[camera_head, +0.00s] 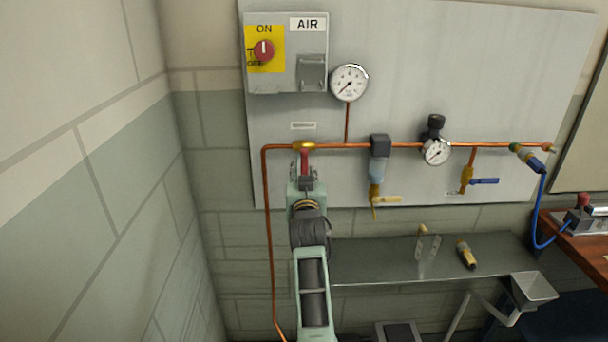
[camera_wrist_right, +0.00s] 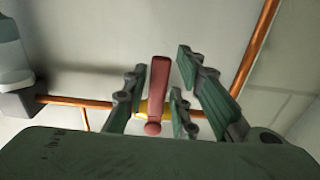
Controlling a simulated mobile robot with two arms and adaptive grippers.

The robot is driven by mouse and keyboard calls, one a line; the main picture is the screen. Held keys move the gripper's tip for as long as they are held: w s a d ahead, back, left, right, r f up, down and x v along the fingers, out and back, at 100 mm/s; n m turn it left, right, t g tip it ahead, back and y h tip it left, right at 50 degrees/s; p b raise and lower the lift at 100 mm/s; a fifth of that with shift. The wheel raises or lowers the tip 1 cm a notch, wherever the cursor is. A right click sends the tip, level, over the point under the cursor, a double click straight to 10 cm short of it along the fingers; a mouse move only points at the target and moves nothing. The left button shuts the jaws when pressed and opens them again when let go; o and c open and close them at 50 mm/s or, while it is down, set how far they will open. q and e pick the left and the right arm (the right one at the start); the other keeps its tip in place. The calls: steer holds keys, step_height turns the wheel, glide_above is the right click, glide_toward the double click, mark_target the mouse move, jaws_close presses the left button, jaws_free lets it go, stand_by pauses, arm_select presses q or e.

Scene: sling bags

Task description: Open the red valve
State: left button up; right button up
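The red valve has a red lever handle (camera_head: 304,160) hanging down from a brass body (camera_head: 304,145) on the copper pipe, left of the wall panel's middle. My right gripper (camera_head: 304,178) is just below the handle and covers its lower end in the head view. In the right wrist view the red handle (camera_wrist_right: 158,88) stands between the fingers, with a gap visible on both sides. The right gripper (camera_wrist_right: 162,98) is open around it and does not appear to grip it. My left gripper is not in view.
A gauge (camera_head: 349,82), a regulator (camera_head: 436,150), a yellow lever (camera_head: 386,200) and a blue lever (camera_head: 484,181) lie to the right. A switch box (camera_head: 287,80) is above. A metal shelf (camera_head: 385,262) is below right. A block wall (camera_head: 100,200) is close on the left.

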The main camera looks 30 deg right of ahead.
steer(key=shift+w+d+f, duration=0.1)
steer(key=shift+d+f, duration=0.05)
jaws_close()
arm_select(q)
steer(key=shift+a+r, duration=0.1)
arm_select(e)
steer(key=shift+d, duration=0.15)
